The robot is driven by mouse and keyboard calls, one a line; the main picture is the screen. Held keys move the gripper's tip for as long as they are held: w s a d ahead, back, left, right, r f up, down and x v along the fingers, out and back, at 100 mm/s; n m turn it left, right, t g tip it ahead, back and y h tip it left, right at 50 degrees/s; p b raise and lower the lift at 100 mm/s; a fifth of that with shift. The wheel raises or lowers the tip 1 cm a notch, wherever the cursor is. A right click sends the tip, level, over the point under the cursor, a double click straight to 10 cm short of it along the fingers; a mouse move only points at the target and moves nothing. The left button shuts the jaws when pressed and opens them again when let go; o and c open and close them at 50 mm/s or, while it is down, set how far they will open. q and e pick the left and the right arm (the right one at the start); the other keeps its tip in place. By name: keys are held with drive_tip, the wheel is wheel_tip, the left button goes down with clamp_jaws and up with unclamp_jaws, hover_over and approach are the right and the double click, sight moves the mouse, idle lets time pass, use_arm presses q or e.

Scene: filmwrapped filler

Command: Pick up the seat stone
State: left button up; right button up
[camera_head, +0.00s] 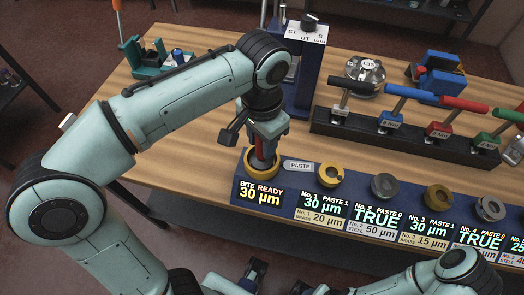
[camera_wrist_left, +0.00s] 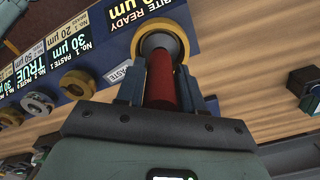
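A red cylindrical piece (camera_wrist_left: 162,82), which I take to be the seat stone, stands in a yellow ring (camera_wrist_left: 150,28) at the "BITE READY 30 µm" place. In the head view the ring (camera_head: 261,172) sits at the left end of the dark blue rail. My left gripper (camera_head: 262,150) points down over it. In the left wrist view its two fingers (camera_wrist_left: 163,92) flank the red piece closely; I cannot tell whether they press on it. The lower end of the piece is inside the ring. My right gripper (camera_head: 238,277) is low at the bottom edge, its fingers apart and empty.
A "PASTE" tag (camera_head: 299,166) and several rings, such as a brass one (camera_head: 330,175), line the labelled rail (camera_head: 290,190). Behind are a rack of coloured handles (camera_head: 400,135), a "TEST" disc (camera_head: 366,70) and a dial post (camera_head: 303,60). The wooden bench (camera_head: 200,165) left of the rail is clear.

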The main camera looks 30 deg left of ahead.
use_arm(q)
drive_tip(key=shift+r, duration=0.1)
wheel_tip(320, 180, up, 20)
drive_tip(key=p, duration=0.7)
use_arm(e)
drive_tip(key=w+r, duration=0.3)
drive_tip(key=r, duration=0.4)
drive_tip(key=shift+w+r+t, duration=0.3)
drive_tip(key=shift+w+r, duration=0.1)
